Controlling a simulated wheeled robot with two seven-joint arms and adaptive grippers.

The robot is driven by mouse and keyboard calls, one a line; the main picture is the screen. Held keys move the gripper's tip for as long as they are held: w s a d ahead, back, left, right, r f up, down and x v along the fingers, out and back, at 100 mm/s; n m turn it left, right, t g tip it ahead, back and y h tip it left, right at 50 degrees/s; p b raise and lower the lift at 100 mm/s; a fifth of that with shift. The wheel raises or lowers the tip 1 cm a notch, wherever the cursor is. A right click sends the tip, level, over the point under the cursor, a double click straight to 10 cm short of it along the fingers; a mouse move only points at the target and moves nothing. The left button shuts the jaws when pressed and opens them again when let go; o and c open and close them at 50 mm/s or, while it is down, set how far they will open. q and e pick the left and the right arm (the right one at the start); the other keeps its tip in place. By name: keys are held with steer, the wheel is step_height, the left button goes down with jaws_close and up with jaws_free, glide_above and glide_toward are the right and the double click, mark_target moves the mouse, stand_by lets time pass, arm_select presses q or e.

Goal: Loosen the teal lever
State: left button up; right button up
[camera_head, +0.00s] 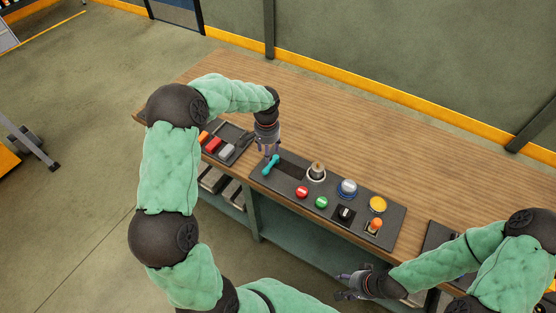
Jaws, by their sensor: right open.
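The teal lever (271,165) sits at the left end of a dark control panel (262,181) on the wooden bench. It lies at a slant, its upper end toward the back right. My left gripper (268,151) points down just above and behind the lever's upper end. Its fingers are small and dark, so I cannot tell whether they touch the lever or how far apart they are. My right gripper (345,283) is open and empty, in front of the bench's front edge, well away from the lever.
A second panel (228,154) with coloured switches lies left. The bench behind (350,140) is clear.

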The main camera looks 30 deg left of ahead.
mark_target(269, 168)
arm_select(q)
step_height(269, 168, down, 10)
steer(key=shift+f+b, duration=0.1)
steer(key=shift+b, duration=0.35)
jaws_close()
